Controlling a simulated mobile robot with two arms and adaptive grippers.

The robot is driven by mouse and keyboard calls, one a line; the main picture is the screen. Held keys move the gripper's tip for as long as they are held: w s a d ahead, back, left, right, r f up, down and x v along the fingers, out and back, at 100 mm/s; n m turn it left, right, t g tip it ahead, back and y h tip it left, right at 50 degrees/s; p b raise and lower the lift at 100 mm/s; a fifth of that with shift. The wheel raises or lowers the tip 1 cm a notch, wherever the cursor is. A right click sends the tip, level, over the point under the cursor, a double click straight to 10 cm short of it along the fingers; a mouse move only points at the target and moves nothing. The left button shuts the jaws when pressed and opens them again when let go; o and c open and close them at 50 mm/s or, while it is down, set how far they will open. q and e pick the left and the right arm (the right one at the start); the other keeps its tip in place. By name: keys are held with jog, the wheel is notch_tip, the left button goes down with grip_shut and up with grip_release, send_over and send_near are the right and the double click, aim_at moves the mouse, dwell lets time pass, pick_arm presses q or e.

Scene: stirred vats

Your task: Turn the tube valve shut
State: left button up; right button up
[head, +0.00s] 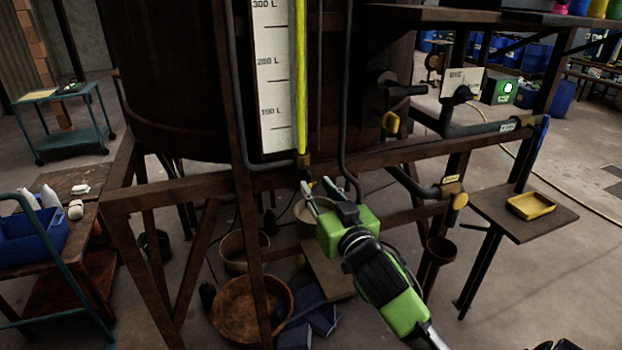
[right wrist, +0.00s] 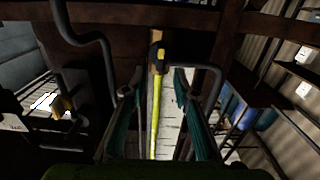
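The yellow sight tube (head: 301,80) runs down beside the white litre scale (head: 273,75) on the dark vat. At its foot is a small brass tube valve (head: 303,160) with a short dark handle. In the right wrist view the valve (right wrist: 157,53) shows at the end of the yellow tube, between and beyond my fingers. My right gripper (head: 317,184) is green and open, just below the valve in the head view. Its fingers (right wrist: 158,88) spread either side of the tube in the wrist view, with nothing held. Contact with the handle cannot be told. My left gripper is out of view.
Grey pipes (head: 343,110) run down beside the tube. A rusty frame beam (head: 200,188) crosses at valve height. Other valves (head: 390,122) are to the right. A yellow tray (head: 531,206) sits on a side shelf. Bowls (head: 250,305) lie beneath the vat.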

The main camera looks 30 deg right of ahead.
aim_at(310, 178)
jog(key=shift+p+x, duration=0.4)
jog(key=shift+x, duration=1.9)
grip_shut()
